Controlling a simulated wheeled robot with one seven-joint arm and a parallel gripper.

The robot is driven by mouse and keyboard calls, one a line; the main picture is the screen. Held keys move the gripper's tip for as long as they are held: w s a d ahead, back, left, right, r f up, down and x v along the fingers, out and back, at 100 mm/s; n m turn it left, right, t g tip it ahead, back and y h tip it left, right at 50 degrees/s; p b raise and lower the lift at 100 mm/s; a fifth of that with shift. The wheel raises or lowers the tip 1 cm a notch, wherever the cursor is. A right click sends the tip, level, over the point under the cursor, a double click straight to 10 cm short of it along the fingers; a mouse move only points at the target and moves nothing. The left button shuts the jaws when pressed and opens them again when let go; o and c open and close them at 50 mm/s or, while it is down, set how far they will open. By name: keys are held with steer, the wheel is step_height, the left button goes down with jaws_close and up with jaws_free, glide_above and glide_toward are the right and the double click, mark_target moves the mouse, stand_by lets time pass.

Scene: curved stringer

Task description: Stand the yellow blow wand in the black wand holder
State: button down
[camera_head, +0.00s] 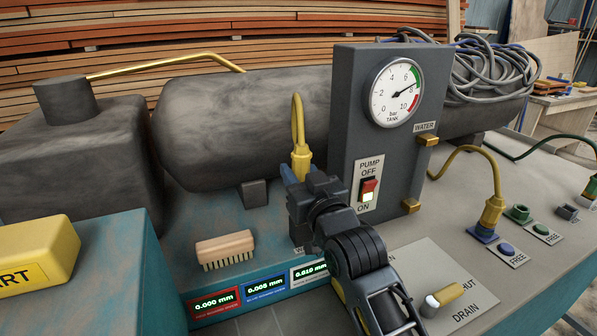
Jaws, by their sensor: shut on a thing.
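The yellow blow wand (299,155) stands about upright, with its thin curved tube (297,112) hooking over at the top. My gripper (300,176) is shut on the lower part of the wand's yellow body. My gripper and arm hide the wand's lower end. The black wand holder cannot be made out clearly; a label partly hidden by my gripper shows just below it. I cannot tell whether the wand's foot is in a holder.
A grey panel with a gauge (396,92) and pump switch (369,190) stands right of my gripper. A dark tank (235,120) lies behind. A brush (225,248) and small displays (265,290) are at left front. A yellow plug (492,213) and drain lever (442,299) are at right.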

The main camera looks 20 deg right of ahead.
steer(key=c, duration=1.2)
jaws_free()
steer(key=shift+f, duration=0.15)
steer(key=o, duration=0.5)
steer(key=shift+r, duration=0.35)
steer(key=s, duration=0.4)
steer(key=s+f+b, duration=0.1)
steer(key=s, duration=0.3)
steer(key=s+b, duration=0.1)
steer(key=s, duration=0.3)
steer(key=shift+f, duration=0.25)
